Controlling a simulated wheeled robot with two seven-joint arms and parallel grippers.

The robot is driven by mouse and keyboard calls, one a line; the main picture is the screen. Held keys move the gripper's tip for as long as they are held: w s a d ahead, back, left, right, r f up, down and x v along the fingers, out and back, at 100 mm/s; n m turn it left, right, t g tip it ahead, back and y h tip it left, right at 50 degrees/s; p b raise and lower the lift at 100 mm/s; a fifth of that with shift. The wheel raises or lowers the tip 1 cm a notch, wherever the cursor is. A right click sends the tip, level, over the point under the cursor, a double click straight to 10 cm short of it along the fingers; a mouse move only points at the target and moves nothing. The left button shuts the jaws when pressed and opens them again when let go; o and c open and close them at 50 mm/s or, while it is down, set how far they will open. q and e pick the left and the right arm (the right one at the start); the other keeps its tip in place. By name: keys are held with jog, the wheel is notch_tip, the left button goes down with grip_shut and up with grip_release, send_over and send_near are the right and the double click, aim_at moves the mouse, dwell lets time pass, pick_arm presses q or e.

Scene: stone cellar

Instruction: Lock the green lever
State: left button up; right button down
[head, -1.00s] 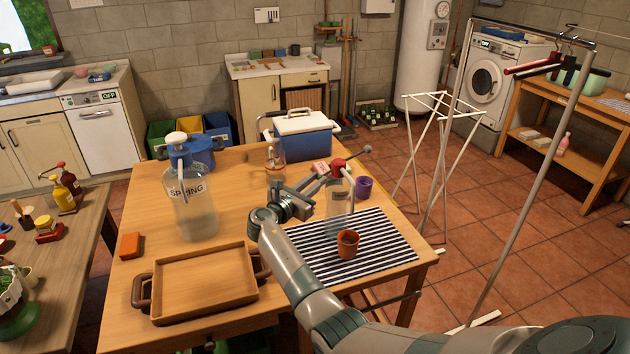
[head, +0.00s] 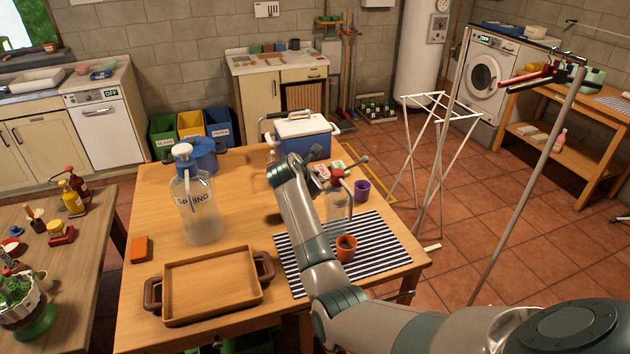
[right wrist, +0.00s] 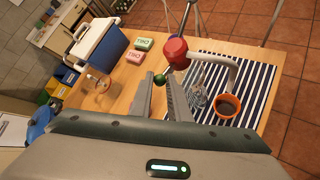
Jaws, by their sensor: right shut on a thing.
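The green lever shows as a round green knob (right wrist: 159,78) between my right fingertips in the right wrist view. My right gripper (right wrist: 158,84) is shut on it. Right beside the knob is the red head (right wrist: 175,52) of a clear pump bottle (right wrist: 199,100), with a pale curved spout. In the head view the red-topped bottle (head: 336,206) stands upright at the back of the striped mat, and a grey rod with a ball end (head: 364,160) reaches to the right. There my own forearm and wrist hide the green knob and most of the gripper. My left gripper is out of view.
A terracotta cup (head: 346,250) stands on the striped mat (head: 300,262), and a purple cup (head: 362,191) is behind it. A blue cooler (head: 305,140) stands at the back. A SPRING jug (head: 196,215) and wooden tray (head: 212,288) are to the left. A drying rack is on the right.

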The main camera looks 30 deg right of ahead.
jog(key=shift+s+d+r+m+y, duration=0.1)
jog(key=shift+d+r+m+y, duration=0.3)
jog(key=shift+y, duration=0.35)
jog(key=shift+d+r+m+y, duration=0.25)
jog(key=shift+r+y, duration=0.2)
jog(key=shift+y, duration=0.3)
jog(key=c, duration=1.7)
grip_release()
jog(key=shift+o, duration=0.2)
jog(key=b+v, duration=0.5)
jog(key=v, duration=1.2)
jog(key=shift+s, duration=0.25)
